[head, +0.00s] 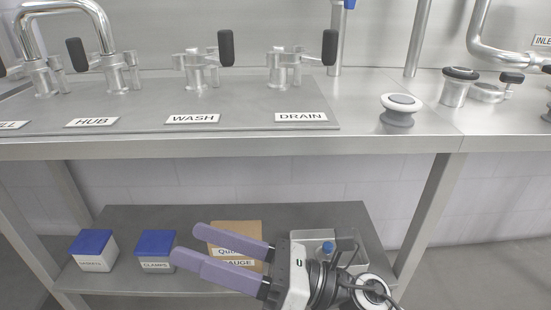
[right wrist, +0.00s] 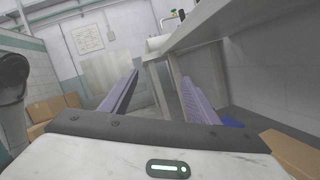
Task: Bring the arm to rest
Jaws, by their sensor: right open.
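My right gripper (head: 220,255) shows at the bottom middle of the head view, in front of the lower shelf and below the worktop's front edge. Its two purple fingers point left and stand apart with nothing between them. In the right wrist view the fingers (right wrist: 158,95) are also spread and empty, with the bench underside and the room beyond. My left gripper is in neither view.
The steel worktop (head: 360,142) carries clamped fittings labelled HUB, WASH and DRAIN and a white-topped grey button (head: 399,108). The lower shelf (head: 150,215) holds two blue-lidded boxes (head: 94,250) and a cardboard box (head: 243,228), partly hidden by my gripper. A bench leg (head: 425,215) stands right.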

